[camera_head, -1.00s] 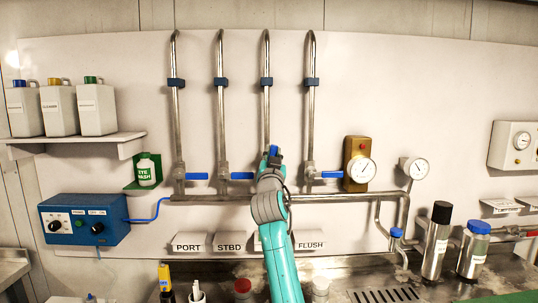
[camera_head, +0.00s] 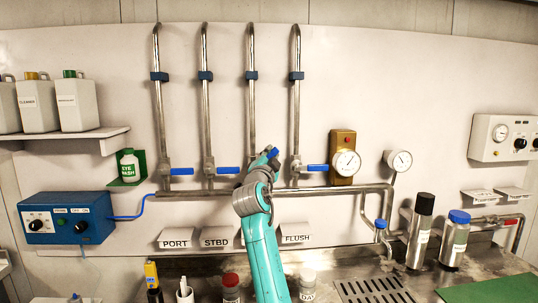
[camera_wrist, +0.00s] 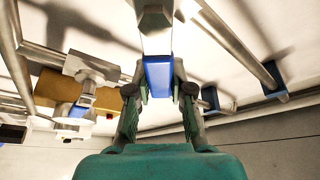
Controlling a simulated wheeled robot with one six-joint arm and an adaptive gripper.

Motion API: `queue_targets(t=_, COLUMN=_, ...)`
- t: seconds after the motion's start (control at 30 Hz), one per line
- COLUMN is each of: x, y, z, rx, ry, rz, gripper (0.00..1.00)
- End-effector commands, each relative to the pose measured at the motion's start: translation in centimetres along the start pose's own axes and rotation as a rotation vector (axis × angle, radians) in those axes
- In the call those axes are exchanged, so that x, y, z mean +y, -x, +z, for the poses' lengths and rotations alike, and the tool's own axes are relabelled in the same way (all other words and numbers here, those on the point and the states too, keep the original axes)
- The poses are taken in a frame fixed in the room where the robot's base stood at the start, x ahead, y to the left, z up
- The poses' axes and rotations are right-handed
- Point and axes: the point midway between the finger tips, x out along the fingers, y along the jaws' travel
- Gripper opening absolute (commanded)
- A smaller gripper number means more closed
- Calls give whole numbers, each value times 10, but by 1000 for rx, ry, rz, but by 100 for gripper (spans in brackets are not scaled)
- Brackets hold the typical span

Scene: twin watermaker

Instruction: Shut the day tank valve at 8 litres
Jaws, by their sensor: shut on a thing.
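Four similar riser pipes stand on the white wall panel, each with a valve low down. The third valve's blue lever (camera_head: 273,153) is in my gripper (camera_head: 270,158). In the wrist view my gripper (camera_wrist: 160,88) is shut on this blue lever (camera_wrist: 158,73), one finger on each side. The lever appears to stick up and out to the right; its exact angle is hard to tell. The other levers, port (camera_head: 182,171), standby (camera_head: 228,170) and flush (camera_head: 317,168), lie level to the right. My arm hides the third valve's label and most of its body. No litre reading is legible.
The flush valve's lever also shows in the wrist view (camera_wrist: 77,110), left of my gripper. A brass-backed gauge (camera_head: 346,163) and a round gauge (camera_head: 398,160) are to the right. Bottles and jars, including a red-capped jar (camera_head: 231,289), stand on the counter below.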

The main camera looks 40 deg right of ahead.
Motion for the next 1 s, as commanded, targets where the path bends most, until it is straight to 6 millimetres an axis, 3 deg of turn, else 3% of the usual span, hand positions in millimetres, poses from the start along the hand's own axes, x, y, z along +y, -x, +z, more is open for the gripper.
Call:
queue_targets(t=0.47, x=1, y=0, z=0, rx=-1, ry=-10, rz=6, gripper=0)
queue_targets(t=0.5, x=1, y=0, z=0, rx=-1, ry=-10, rz=6, gripper=31)
queue_targets(t=0.57, x=1, y=0, z=0, rx=-1, ry=-10, rz=6, gripper=46)
queue_targets(t=1.0, x=1, y=9, z=1, rx=-1, ry=-10, rz=5, gripper=48)
